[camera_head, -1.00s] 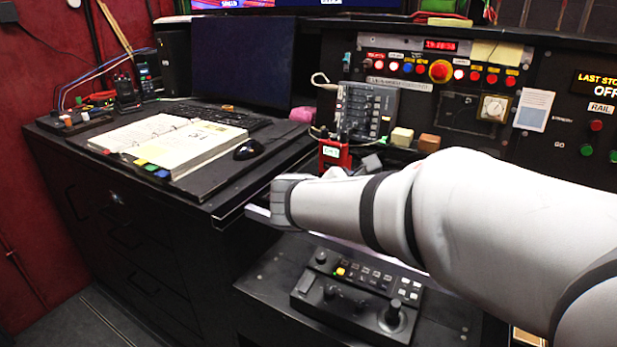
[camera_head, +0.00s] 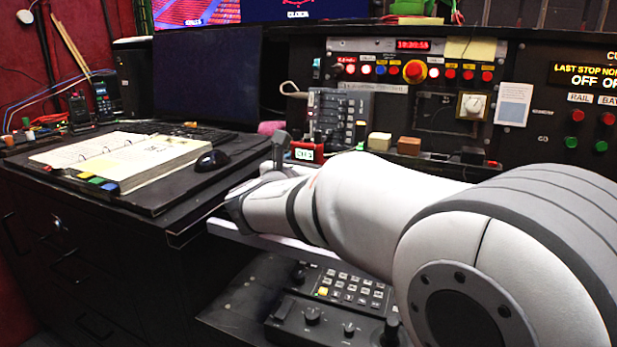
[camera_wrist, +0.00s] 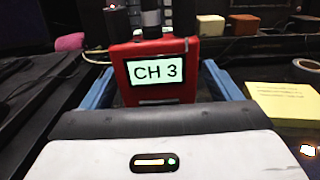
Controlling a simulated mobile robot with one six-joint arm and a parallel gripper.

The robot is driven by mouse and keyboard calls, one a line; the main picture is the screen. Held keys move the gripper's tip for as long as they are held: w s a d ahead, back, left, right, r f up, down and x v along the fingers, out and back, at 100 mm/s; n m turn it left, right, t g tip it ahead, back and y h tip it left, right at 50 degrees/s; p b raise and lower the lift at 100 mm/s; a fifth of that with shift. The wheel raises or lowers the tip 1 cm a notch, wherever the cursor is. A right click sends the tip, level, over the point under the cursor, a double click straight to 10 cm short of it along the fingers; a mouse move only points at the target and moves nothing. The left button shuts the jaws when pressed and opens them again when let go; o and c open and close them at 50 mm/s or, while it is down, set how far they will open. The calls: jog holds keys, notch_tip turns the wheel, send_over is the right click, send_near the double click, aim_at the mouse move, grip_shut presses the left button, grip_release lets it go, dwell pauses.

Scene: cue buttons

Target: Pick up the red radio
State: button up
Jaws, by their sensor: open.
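The red radio (camera_head: 306,153) stands upright on the dark desk by the console, its small lit screen showing. My gripper (camera_wrist: 154,72) is open, with one blue finger on each side of the radio and a visible gap to each. The gripper's pale housing hides the radio's lower part in the wrist view. In the head view a grey part of my gripper shows just left of the radio, and my wrist covers what is below.
A yellow note pad (camera_wrist: 290,106) lies right of the radio. A cream block (camera_head: 379,141), a brown block (camera_head: 409,146) and a pink item (camera_head: 270,128) are near it. An open binder (camera_head: 125,155) and mouse (camera_head: 212,160) lie left. The button console (camera_head: 440,105) stands behind.

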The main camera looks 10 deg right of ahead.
jog(key=shift+w+d, duration=0.3)
jog(key=shift+w, duration=0.15)
jog(key=c, duration=1.2)
